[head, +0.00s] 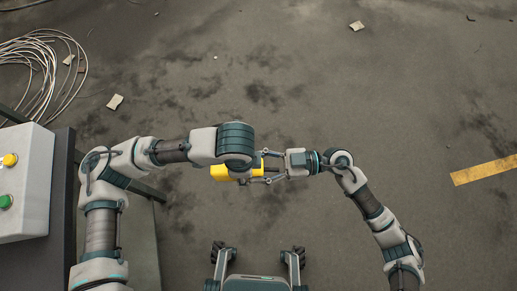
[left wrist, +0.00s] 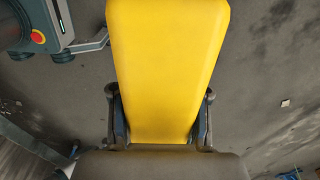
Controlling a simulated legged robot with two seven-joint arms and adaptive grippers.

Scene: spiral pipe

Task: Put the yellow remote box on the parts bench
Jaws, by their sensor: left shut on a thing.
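The yellow remote box (head: 222,173) is in the air in front of me, partly hidden under my left wrist in the head view. In the left wrist view the yellow box (left wrist: 165,65) fills the middle and runs out of the top edge. My left gripper (left wrist: 160,118) has one finger on each side of it and is shut on it. My right gripper (head: 268,169) points left at the box's right end, fingers spread apart. No right finger shows on the box in the left wrist view. I cannot tell which surface is the parts bench.
A white control box (head: 24,178) with yellow and green buttons stands at the left on a dark-edged surface (head: 62,205). Coiled cables (head: 40,75) lie on the floor at the upper left. A yellow floor stripe (head: 485,171) is at the right. The floor ahead is mostly clear.

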